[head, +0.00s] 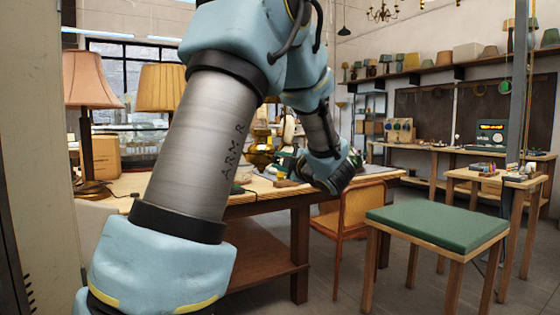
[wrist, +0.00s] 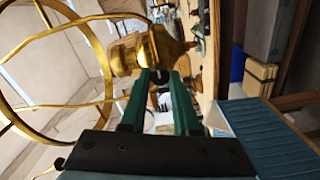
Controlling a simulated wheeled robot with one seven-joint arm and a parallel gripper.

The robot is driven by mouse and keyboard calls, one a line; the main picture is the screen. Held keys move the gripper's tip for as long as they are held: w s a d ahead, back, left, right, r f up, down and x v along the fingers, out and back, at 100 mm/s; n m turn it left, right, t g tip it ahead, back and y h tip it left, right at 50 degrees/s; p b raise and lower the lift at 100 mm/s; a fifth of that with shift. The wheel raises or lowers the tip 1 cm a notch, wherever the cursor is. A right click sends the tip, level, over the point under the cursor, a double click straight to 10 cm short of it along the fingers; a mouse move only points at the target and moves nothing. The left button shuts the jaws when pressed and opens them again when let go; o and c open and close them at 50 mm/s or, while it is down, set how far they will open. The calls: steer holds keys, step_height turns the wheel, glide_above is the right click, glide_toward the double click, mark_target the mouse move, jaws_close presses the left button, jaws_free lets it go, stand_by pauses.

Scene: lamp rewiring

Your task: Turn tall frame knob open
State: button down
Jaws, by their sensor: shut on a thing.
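The tall frame (wrist: 70,30) is a brass wire cage, seen sideways at the left of the wrist view. It joins a brass lamp fitting (wrist: 128,55) at the middle top. My gripper (wrist: 159,78) has its two green fingers at this fitting. They are closed on a small dark knob (wrist: 157,75) there, mostly hidden between the fingertips. How far the knob is turned cannot be told. In the head view, my arm hides the tall frame and my fingertips.
A wooden chair (head: 362,205) and a green-topped stool (head: 437,228) stand at the right. Bare floor shows between them.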

stand_by(0.5)
steer(key=c, duration=0.6)
jaws_free()
steer(key=shift+c, duration=0.2)
steer(key=b+v, duration=0.2)
steer(key=v, duration=0.8)
steer(key=shift+s+d, duration=0.2)
steer(key=shift+s, duration=0.15)
